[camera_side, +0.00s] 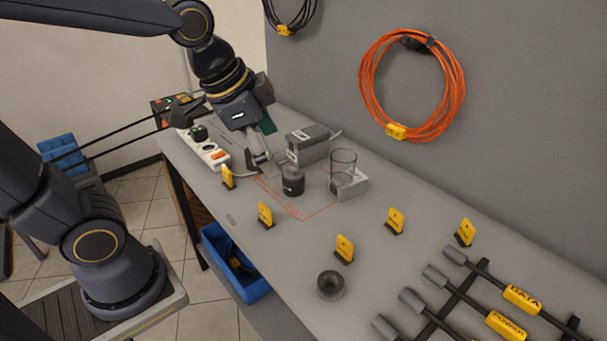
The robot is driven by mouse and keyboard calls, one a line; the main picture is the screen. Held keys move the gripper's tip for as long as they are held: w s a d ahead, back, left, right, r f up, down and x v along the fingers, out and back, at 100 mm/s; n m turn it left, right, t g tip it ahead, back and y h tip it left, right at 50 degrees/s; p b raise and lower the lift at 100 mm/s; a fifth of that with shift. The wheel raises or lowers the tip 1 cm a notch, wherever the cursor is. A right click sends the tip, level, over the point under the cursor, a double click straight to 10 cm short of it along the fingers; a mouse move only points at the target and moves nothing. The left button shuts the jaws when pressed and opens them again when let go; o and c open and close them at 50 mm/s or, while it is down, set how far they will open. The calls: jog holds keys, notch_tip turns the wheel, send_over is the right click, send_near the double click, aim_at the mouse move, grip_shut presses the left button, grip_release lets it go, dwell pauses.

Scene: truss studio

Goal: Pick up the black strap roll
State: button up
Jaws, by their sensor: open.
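The black strap roll (331,285) looks like a small dark ring with a hole in its middle. It lies flat on the grey table (375,265) near the front edge, below the yellow markers. My gripper (262,165) is open, low over the far part of the table, up and left of the roll and well apart from it. I see nothing held in it, though its fingertips are small in this view.
A dark jar (293,182), a grey box (308,146) and a clear glass (343,165) stand close to my gripper. Yellow markers (345,248) stand between there and the roll. A power strip (212,152) is at left, and labelled cables (505,325) lie at right.

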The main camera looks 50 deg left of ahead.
jog(key=w+d+f+m+g, duration=0.2)
jog(key=w+d+f+m, duration=0.1)
jog(key=w+d+f, duration=0.15)
jog(key=m+g, duration=0.1)
jog(key=g, duration=0.1)
send_over(330, 282)
jog(key=shift+h, duration=0.4)
jog(key=f, duration=1.7)
jog(key=shift+s+a+f, duration=0.1)
jog(key=shift+a, duration=0.25)
jog(key=shift+d+f, duration=0.15)
jog(key=shift+f, duration=1.45)
jog(key=shift+d+f, duration=0.15)
jog(key=shift+f, duration=1.4)
jog(key=shift+c, duration=0.2)
jog(key=c, duration=1.1)
jog(key=shift+r, duration=0.1)
